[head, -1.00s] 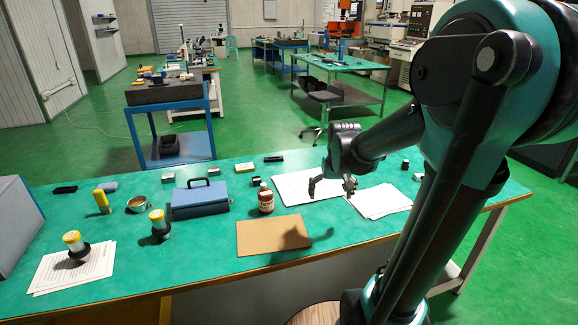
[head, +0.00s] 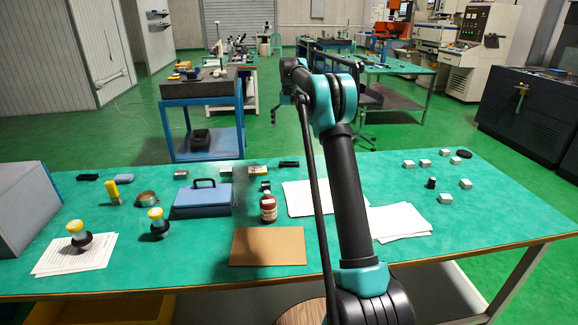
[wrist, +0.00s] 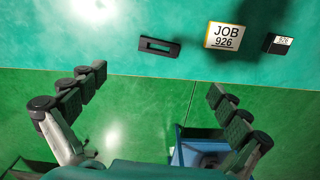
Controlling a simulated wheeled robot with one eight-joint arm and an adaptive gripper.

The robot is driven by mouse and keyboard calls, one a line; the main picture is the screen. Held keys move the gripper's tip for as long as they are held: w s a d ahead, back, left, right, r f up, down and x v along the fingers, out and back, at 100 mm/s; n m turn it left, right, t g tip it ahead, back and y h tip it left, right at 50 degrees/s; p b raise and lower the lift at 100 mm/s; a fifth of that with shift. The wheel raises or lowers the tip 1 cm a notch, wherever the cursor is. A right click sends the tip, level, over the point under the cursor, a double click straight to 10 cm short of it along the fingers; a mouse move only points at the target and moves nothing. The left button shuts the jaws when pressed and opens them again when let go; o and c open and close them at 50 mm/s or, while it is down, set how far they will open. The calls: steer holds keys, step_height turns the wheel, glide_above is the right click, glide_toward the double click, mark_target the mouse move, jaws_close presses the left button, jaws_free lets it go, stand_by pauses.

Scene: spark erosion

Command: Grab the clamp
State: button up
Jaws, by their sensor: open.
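No part is plainly recognisable as a clamp. A black flat piece with a slot (wrist: 159,47) is a possible one; it lies near the table's far edge and seems to be the dark bar (head: 289,164) in the head view. My gripper (wrist: 158,82) is open and empty, its two padded fingers spread wide apart. The slotted piece lies beyond the fingertips in the wrist view, apart from them. In the head view my gripper (head: 275,108) is raised high, and my arm hides part of it.
The green table (head: 480,225) also bears a blue box (head: 203,200), a brown bottle (head: 268,208), papers and several small blocks. A blue stand (head: 205,120) stands behind.

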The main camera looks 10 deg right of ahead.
steer(key=w, duration=0.1)
glide_above(289, 164)
steer(key=f, duration=0.8)
steer(key=w+f, duration=0.1)
steer(key=f, duration=0.3)
steer(key=shift+f, duration=0.35)
steer(key=shift+w+d+f, duration=0.15)
steer(key=shift+f, duration=2.45)
steer(key=c, duration=1.4)
